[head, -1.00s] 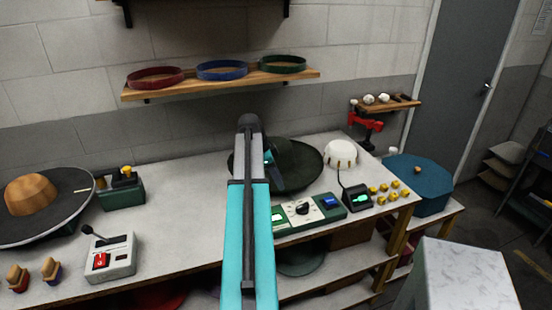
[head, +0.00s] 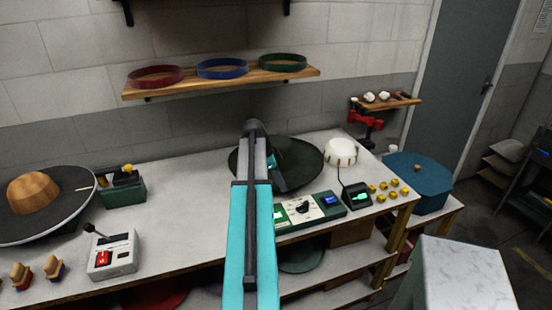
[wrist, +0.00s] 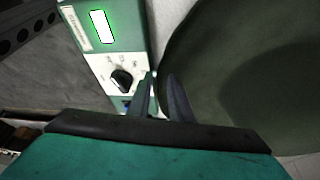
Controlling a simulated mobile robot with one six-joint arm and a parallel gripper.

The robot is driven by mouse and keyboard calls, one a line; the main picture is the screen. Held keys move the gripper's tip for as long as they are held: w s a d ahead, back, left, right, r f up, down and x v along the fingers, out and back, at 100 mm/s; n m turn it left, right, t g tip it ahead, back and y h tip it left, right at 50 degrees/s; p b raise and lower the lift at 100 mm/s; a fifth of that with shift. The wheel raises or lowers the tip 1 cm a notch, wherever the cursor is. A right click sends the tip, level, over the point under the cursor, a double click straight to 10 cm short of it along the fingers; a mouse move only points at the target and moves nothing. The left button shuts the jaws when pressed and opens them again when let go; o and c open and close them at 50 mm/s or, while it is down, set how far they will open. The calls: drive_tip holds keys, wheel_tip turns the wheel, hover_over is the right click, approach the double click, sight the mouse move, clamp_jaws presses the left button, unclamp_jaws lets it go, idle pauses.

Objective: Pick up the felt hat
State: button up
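The dark green felt hat (head: 305,158) lies on the workbench behind the control panel, its left part hidden by my arm in the head view. In the wrist view its broad brim (wrist: 235,60) fills the right side. My gripper (wrist: 160,76) shows in the wrist view with a narrow gap between its fingers. The left fingertip is over the control panel side and the right one is in front of the brim's edge. Nothing visible is held. In the head view my gripper (head: 272,170) is partly hidden behind my arm, close above the hat.
A green and white control panel (head: 303,208) with a dial stands in front of the hat. A white dome (head: 341,152) and several yellow pieces are to the right. A shelf (head: 225,84) with three hat bands hangs above. A lever box (head: 112,256) stands left; the bench middle-left is clear.

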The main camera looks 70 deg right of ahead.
clamp_jaws()
drive_tip(key=shift+r, duration=0.15)
wheel_tip(320, 180, up, 8)
drive_tip(key=b, duration=0.2)
drive_tip(key=shift+r+b, duration=0.25)
drive_tip(key=shift+b, duration=0.15)
drive_tip(key=shift+r, duration=0.65)
idle(2.1)
